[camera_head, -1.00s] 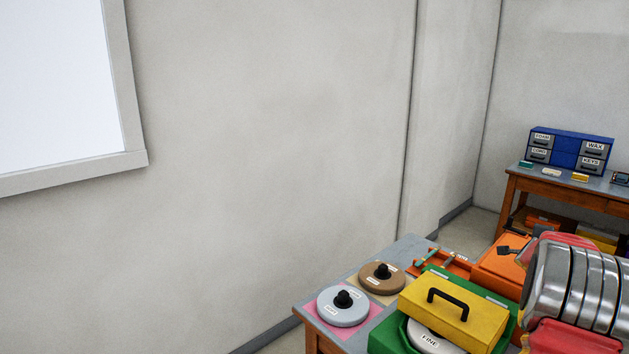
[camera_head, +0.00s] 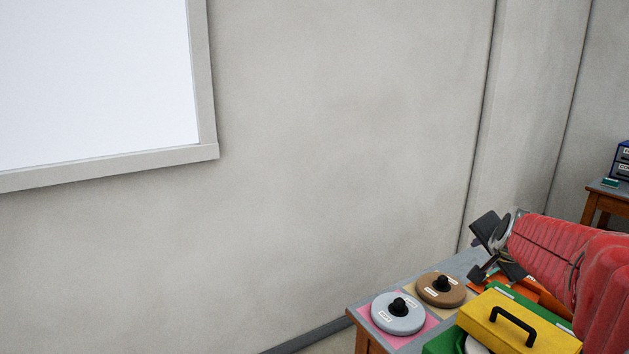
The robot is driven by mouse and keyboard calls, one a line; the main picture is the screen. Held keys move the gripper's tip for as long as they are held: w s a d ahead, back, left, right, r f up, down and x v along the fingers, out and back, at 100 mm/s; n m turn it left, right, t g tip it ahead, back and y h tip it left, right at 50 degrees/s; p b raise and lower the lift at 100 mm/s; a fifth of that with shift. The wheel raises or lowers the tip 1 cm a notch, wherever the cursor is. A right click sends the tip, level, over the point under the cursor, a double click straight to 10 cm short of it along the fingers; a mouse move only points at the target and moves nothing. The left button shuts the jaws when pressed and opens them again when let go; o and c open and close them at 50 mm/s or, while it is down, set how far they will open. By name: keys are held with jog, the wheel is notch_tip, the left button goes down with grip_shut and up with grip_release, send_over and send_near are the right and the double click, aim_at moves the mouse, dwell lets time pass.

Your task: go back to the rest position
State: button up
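My red arm comes in from the right edge of the head view. My gripper (camera_head: 484,246) is at its end, dark and raised above the far part of the near table (camera_head: 400,342). The two dark fingers look spread apart, with nothing seen between them. The gripper is behind and above the brown disc (camera_head: 441,288) and the yellow lid (camera_head: 490,322), apart from both as far as I can see.
A grey disc (camera_head: 397,313) with a black knob lies on a pink square. A green case (camera_head: 444,341) is under the yellow lid. An orange thing is partly hidden by my arm. A blue drawer unit (camera_head: 622,162) stands on another table at right.

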jog(key=s+a+n+y, duration=0.2)
jog(key=s+a+n, duration=0.4)
jog(key=a, duration=0.6)
jog(key=s+a+f+n+g+y, duration=0.1)
jog(key=s+a+f+n+g, duration=0.1)
jog(key=s+a+f+n, duration=0.2)
jog(key=s+a+f+n+g+y, duration=0.1)
jog(key=s+a+f+n+g, duration=0.1)
jog(key=s+a, duration=0.8)
jog(key=s+f+n, duration=0.1)
jog(key=s+n, duration=0.1)
jog(key=s, duration=0.6)
jog(key=shift+s+f, duration=0.2)
jog(key=shift+f, duration=0.15)
